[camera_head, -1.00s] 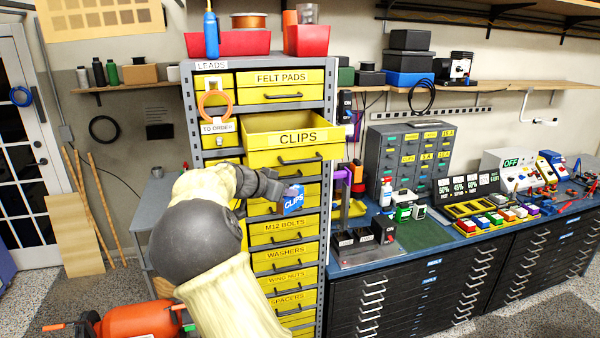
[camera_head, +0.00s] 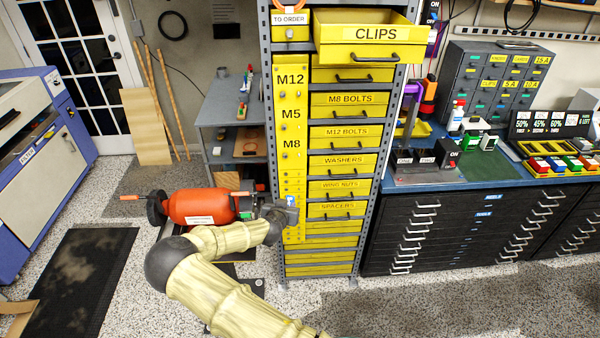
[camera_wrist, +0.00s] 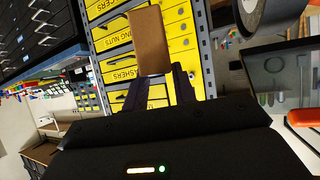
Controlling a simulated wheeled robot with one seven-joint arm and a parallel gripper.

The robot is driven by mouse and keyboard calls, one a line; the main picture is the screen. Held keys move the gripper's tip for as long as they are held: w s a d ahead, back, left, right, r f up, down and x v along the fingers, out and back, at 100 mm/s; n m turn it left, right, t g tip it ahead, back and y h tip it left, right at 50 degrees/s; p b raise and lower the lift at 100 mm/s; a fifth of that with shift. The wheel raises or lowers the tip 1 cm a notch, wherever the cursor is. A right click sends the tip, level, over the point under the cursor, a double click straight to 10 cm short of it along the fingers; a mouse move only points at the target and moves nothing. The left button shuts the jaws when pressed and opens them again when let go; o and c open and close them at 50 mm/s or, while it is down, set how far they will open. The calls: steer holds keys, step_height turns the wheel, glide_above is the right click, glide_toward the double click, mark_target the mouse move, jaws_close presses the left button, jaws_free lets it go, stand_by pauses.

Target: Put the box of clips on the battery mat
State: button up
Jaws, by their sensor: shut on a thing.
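My gripper (camera_wrist: 158,90) is shut on the box of clips (camera_wrist: 150,42). In the wrist view the box shows a plain brown face, upright between the two dark fingers. In the head view a small blue and white bit of the box (camera_head: 291,202) shows at my gripper, low in front of the yellow drawer cabinet, left of the SPACERS drawer. A dark green mat (camera_head: 482,172) lies on the blue bench to the right, well away from my gripper. I cannot tell for sure that it is the battery mat.
The CLIPS drawer (camera_head: 370,54) stands pulled out at the cabinet top. An orange tank (camera_head: 200,206) is just left of my gripper. On the bench, a switch box (camera_head: 425,160) stands left of the green mat and a coloured battery row (camera_head: 565,165) right of it.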

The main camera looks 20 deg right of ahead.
steer(key=s+a+f+n+y, duration=0.15)
steer(key=s+f, duration=0.25)
steer(key=f, duration=0.5)
steer(key=s+f+n+y+b, duration=0.1)
steer(key=s+f, duration=0.3)
steer(key=s, duration=0.4)
steer(key=s+f+n+t+y+b, duration=0.1)
steer(key=s+f+n+y+b, duration=0.1)
steer(key=s, duration=0.6)
step_height(320, 180, down, 2)
steer(key=shift+a+f+n+t+y, duration=0.1)
steer(key=shift+a+n+t+y, duration=0.25)
steer(key=shift+n+y, duration=0.35)
